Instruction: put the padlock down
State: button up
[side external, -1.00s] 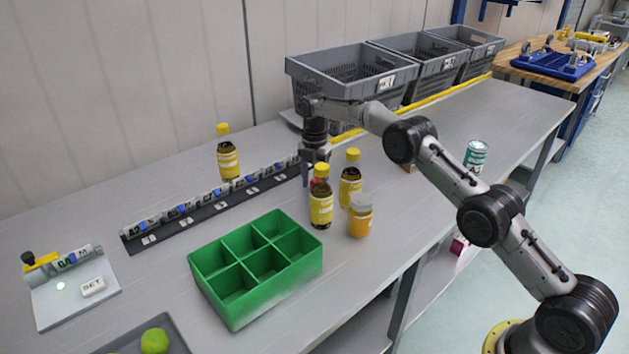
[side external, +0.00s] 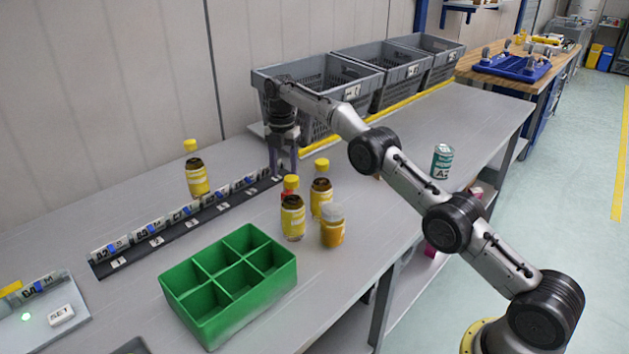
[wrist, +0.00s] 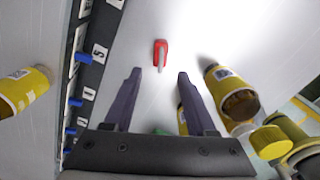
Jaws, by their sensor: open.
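A red padlock (wrist: 160,48) with a grey shackle is on the grey bench in the wrist view, ahead of the fingers and centred between them. In the side view a red patch (side external: 290,183), which looks like the padlock, shows behind the front yellow-labelled bottle and is mostly hidden by it. My gripper (side external: 283,170) hangs pointing down just behind the bottles, above the bench. In the wrist view its two fingers (wrist: 160,74) are spread with nothing between them, apart from the padlock.
Yellow-labelled bottles (side external: 293,222) and an orange jar (side external: 332,230) stand close to my gripper. A black labelled strip (side external: 183,231) lies to the left. A green divided box (side external: 228,315) is in front. Grey totes (side external: 318,75) line the back.

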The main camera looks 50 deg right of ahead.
jog(key=s+a+r+m+t, duration=0.1)
jog(key=s+r+m, duration=0.25)
jog(key=r, duration=0.35)
jog(key=s+a+r+m+t, duration=0.1)
jog(key=s+r+m, duration=0.25)
jog(key=r, duration=0.45)
jog(key=s+a+r+m+t, duration=0.15)
jog(key=s+r+m, duration=0.35)
jog(key=s, duration=0.8)
jog(key=s+a+f+m, duration=0.1)
jog(key=s+f+m, duration=0.1)
jog(key=s, duration=0.7)
jog(key=s+f+m+t, duration=0.1)
jog(key=s+f+m, duration=0.2)
jog(key=s, duration=0.6)
jog(key=s+a+f+m+t, duration=0.1)
jog(key=s+f+m, duration=0.2)
jog(key=s, duration=0.6)
jog(key=shift+a+m, duration=0.35)
jog(key=shift+m, duration=0.85)
jog(key=shift+s, duration=0.1)
